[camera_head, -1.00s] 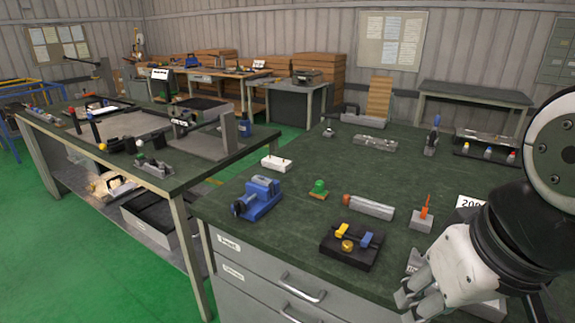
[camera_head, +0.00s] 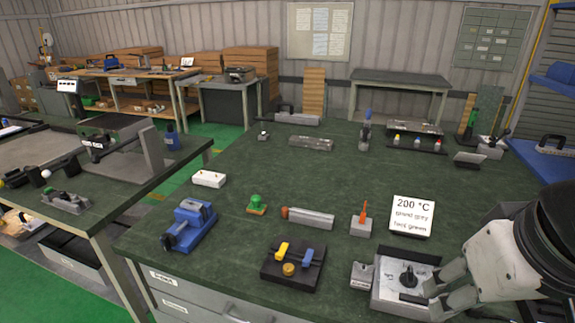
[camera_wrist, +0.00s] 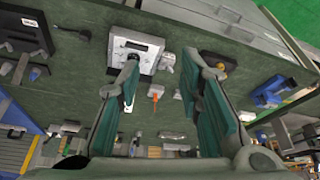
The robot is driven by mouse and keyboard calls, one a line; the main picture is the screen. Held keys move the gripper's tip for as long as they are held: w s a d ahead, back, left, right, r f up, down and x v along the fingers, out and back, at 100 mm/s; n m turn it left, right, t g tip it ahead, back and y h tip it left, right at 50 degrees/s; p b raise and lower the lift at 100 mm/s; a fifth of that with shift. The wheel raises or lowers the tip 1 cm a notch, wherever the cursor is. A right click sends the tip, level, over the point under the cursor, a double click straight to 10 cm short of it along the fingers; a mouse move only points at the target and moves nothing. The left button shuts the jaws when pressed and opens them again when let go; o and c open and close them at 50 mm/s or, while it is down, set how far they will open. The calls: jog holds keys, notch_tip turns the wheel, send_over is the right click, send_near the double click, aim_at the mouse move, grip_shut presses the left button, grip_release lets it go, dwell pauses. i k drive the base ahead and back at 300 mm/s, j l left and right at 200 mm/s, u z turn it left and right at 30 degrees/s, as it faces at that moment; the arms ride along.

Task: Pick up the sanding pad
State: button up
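I cannot tell for certain which item is the sanding pad. A small tan pad with a round green knob (camera_head: 257,205) lies on the green bench top, right of the blue vise, in the head view. A grey block with a brownish end (camera_head: 308,217) lies to its right. My gripper (camera_head: 434,298) is at the bottom right, close to a grey box with a dark knob (camera_head: 408,283). In the wrist view my gripper (camera_wrist: 162,75) has its two green-lined fingers spread, with nothing held between them. The grey box (camera_wrist: 137,47) shows beyond the left finger.
A sign reading 200 °C (camera_head: 412,216) stands behind the grey box. An orange-handled tool (camera_head: 362,218) stands upright left of it. A black base with yellow and blue levers (camera_head: 293,262), the blue vise (camera_head: 189,226) and a white block (camera_head: 209,179) are nearby. The bench middle is mostly clear.

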aim_at(255, 207)
jog(key=i+j+z, duration=0.2)
jog(key=j, duration=0.35)
jog(key=j+z, duration=0.15)
jog(key=j, duration=0.4)
jog(key=i+j+z, duration=0.2)
jog(key=j, duration=0.95)
jog(key=i+j, duration=0.1)
jog(key=j, duration=0.55)
